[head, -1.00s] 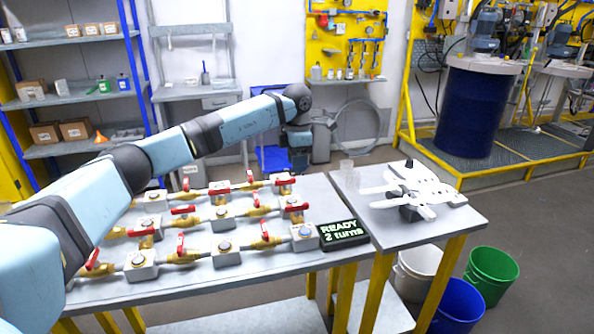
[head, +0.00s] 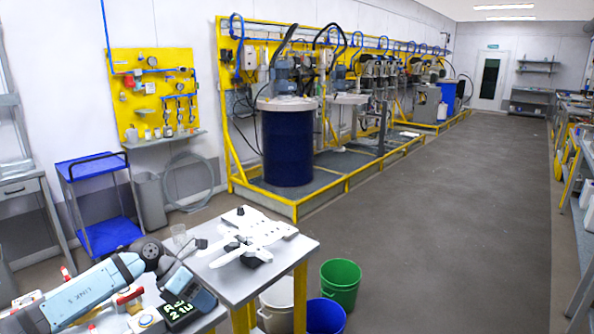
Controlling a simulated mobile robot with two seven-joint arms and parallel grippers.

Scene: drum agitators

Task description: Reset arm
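My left arm (head: 85,295) enters the head view at the lower left, low over the valve table. Its wrist bends down beside the black display with green text (head: 181,311). The arm's end covers part of that display, and its text is only partly readable. My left gripper (head: 200,299) is by the display; its fingers cannot be made out, nor whether it holds anything. Red-handled valves (head: 130,296) show partly around the arm. My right gripper is not in view.
A grey side table (head: 222,284) carries a white cross-shaped device (head: 252,236) and a clear cup (head: 179,235). White, blue (head: 326,316) and green (head: 341,283) buckets stand beside it. A dark blue drum (head: 288,147) stands on a yellow-edged platform. The aisle at right is clear.

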